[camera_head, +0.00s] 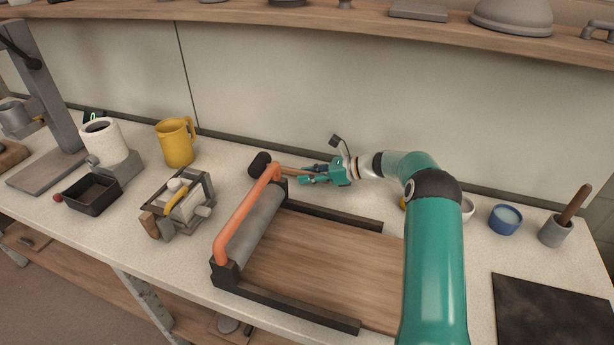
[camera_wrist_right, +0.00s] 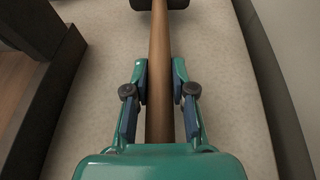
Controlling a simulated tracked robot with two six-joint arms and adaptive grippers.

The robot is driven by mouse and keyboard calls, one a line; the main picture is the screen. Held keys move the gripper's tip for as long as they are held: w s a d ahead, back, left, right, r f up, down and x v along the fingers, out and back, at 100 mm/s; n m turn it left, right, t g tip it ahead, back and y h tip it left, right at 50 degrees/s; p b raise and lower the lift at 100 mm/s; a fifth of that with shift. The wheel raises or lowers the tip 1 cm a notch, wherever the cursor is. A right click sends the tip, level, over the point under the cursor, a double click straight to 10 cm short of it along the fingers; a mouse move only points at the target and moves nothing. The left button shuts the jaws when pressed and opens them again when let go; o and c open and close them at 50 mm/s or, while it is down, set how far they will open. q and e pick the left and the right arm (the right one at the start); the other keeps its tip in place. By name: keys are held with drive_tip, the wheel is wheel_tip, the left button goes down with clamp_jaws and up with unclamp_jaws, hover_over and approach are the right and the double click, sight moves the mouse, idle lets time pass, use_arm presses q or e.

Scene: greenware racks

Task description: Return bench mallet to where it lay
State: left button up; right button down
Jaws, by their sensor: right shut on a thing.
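The bench mallet has a dark head (camera_head: 260,163) and a wooden handle (camera_head: 296,171). My right gripper (camera_head: 310,174) is shut on the handle, behind the orange-handled roller at the back of the bench. In the right wrist view the handle (camera_wrist_right: 159,50) runs straight between the two fingers (camera_wrist_right: 160,82), with the dark head at the top edge, over the pale bench top. I cannot tell whether the mallet touches the bench. My left gripper is in neither view.
A slab roller with an orange bar (camera_head: 245,212) and a wooden bed (camera_head: 320,258) stands just in front of the mallet. A blue pot (camera_head: 504,220) and a grey cup (camera_head: 554,232) are at right.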

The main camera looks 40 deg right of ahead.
drive_tip(key=shift+f+b, duration=0.35)
drive_tip(key=shift+f, duration=0.1)
drive_tip(key=c, duration=0.9)
unclamp_jaws()
drive_tip(key=shift+o, duration=0.2)
drive_tip(key=o, duration=0.5)
drive_tip(key=shift+c, duration=0.2)
drive_tip(key=shift+d, duration=0.15)
drive_tip(key=shift+b+v, duration=0.3)
drive_tip(key=shift+v, duration=2.55)
